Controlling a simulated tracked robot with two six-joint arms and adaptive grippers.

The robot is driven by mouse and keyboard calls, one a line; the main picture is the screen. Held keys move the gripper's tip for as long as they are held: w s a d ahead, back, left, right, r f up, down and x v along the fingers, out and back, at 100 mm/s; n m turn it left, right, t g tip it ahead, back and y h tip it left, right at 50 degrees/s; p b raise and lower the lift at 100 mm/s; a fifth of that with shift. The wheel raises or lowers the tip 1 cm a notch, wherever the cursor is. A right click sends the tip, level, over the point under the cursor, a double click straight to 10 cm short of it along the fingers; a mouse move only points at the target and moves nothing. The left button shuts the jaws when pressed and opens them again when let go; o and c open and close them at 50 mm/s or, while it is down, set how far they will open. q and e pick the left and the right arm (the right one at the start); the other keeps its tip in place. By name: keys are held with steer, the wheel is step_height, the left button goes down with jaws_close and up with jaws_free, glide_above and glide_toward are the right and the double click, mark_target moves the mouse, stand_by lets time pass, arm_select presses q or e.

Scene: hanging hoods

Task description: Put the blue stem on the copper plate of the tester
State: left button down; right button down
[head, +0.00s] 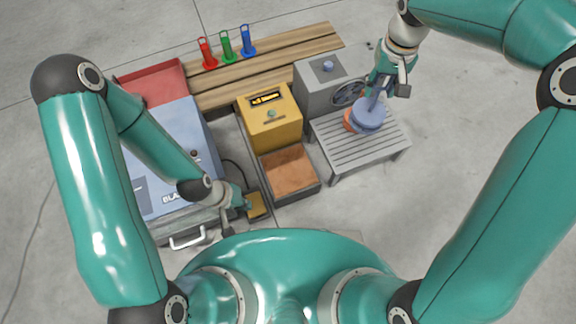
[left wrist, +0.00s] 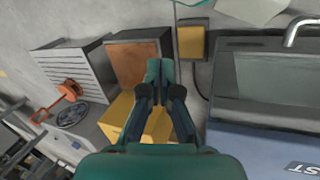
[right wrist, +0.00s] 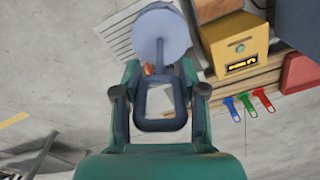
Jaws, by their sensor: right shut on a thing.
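My right gripper (head: 378,88) is shut on the blue stem (head: 367,114), a slate-blue disc with a thin shaft and a square loop handle. In the right wrist view the disc (right wrist: 161,35) is beyond the fingers (right wrist: 160,100), which grip the loop. In the head view the stem appears over the slatted rack, partly covering an orange piece; I cannot tell whether it touches. The tester is a yellow box (head: 270,120) with a display; its copper plate (head: 289,172) lies bare in a dark frame. My left gripper (left wrist: 160,75) looks shut and empty, near a small yellow block.
The slatted rack (head: 390,143) holds the orange piece (left wrist: 70,90). A grey box (head: 318,88) with a fan stands behind. A blue case (head: 170,150) is at left, with a yellow block (head: 257,206) beside it. Red, green and blue tags (head: 227,47) stand on the wooden bench.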

steer(key=shift+w+a, duration=0.1)
steer(key=shift+a, duration=0.1)
steer(key=shift+w+a+f, duration=0.1)
steer(key=shift+a+f, duration=0.1)
steer(key=shift+a, duration=0.2)
steer(key=a+f+n+p, duration=0.45)
steer(key=a+f, duration=0.75)
steer(key=a, duration=0.4)
step_height(320, 180, down, 20)
steer(key=s+b, duration=0.1)
steer(key=b, duration=0.4)
steer(key=shift+a, duration=0.25)
steer(key=shift+s+f, duration=0.1)
steer(key=shift+f, duration=0.05)
steer(key=c, duration=0.6)
jaws_free()
steer(key=shift+c, duration=0.2)
